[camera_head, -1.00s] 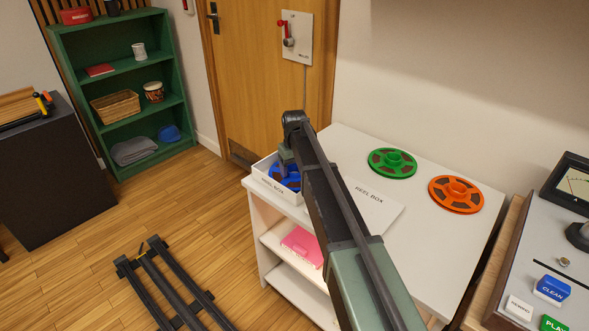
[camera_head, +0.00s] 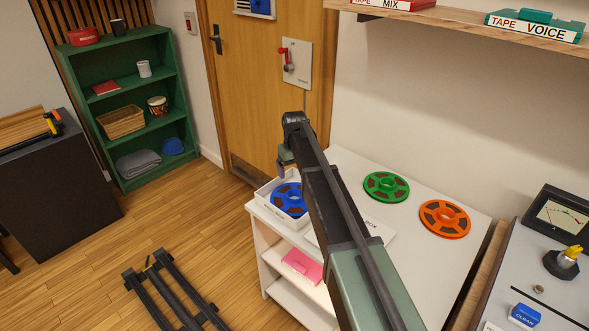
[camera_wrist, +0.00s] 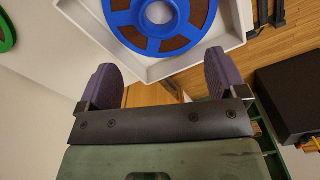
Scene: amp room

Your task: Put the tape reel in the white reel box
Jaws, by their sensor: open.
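A blue tape reel (camera_head: 289,199) lies in the open white reel box (camera_head: 265,193) at the left end of the white cabinet top. In the wrist view the reel (camera_wrist: 150,42) shows inside the walls of the box (camera_wrist: 190,60). My gripper (camera_wrist: 163,78) is open and empty, its two purple pads apart, near the edge of the box and clear of the reel. In the head view my arm hides most of the gripper and part of the box. A flat white lid (camera_head: 378,231) marked as the box's lies beside it, partly behind my arm.
A green reel (camera_head: 386,186) and an orange reel (camera_head: 444,219) lie on the cabinet top (camera_head: 425,255) to the right. A pink item (camera_head: 302,265) is on the shelf below. A shelf (camera_head: 460,20) with tape boxes overhangs at upper right. A console (camera_head: 535,285) stands at right.

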